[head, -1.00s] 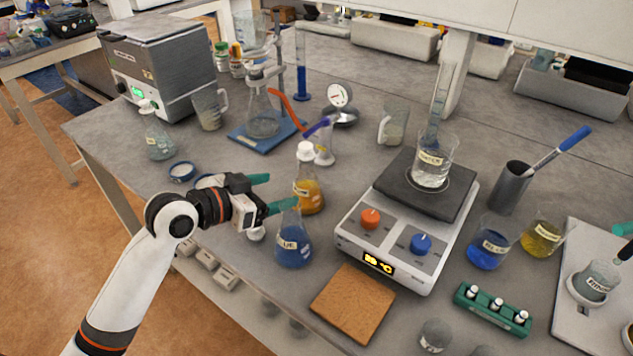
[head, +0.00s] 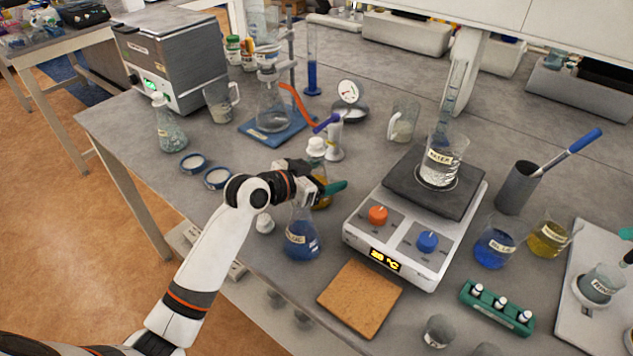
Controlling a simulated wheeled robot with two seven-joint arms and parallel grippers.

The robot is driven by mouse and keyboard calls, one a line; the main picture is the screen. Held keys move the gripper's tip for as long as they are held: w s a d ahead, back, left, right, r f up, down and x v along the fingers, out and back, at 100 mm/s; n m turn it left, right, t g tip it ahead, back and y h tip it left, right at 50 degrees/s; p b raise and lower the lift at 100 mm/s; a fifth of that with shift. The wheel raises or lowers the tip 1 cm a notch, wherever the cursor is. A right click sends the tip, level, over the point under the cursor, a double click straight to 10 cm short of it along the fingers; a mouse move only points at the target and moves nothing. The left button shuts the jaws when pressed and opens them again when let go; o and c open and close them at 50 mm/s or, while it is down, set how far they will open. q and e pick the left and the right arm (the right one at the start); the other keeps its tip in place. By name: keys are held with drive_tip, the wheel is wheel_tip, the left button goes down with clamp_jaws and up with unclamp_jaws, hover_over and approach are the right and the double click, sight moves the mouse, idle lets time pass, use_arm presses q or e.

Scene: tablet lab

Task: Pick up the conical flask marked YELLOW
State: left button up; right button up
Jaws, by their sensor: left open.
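The yellow conical flask (head: 323,198) stands on the grey bench with a white stopper (head: 316,148) on top. Its middle and label are largely hidden behind my left gripper (head: 330,181). That gripper is open at the flask's body, with one green fingertip showing on the near right side. The other finger is hidden, so I cannot tell whether both sides of the flask lie between the fingers. The blue conical flask (head: 301,242) stands just in front, close below the gripper.
A hotplate (head: 400,240) with a water beaker (head: 440,165) stands to the right. A cork mat (head: 360,298) lies in front. Two blue rings (head: 217,178) lie left of the arm.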

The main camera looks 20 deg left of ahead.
use_arm(q)
drive_tip(key=shift+s, duration=0.1)
drive_tip(key=shift+c, duration=0.3)
drive_tip(key=shift+r, duration=0.1)
drive_tip(key=c, duration=1.1)
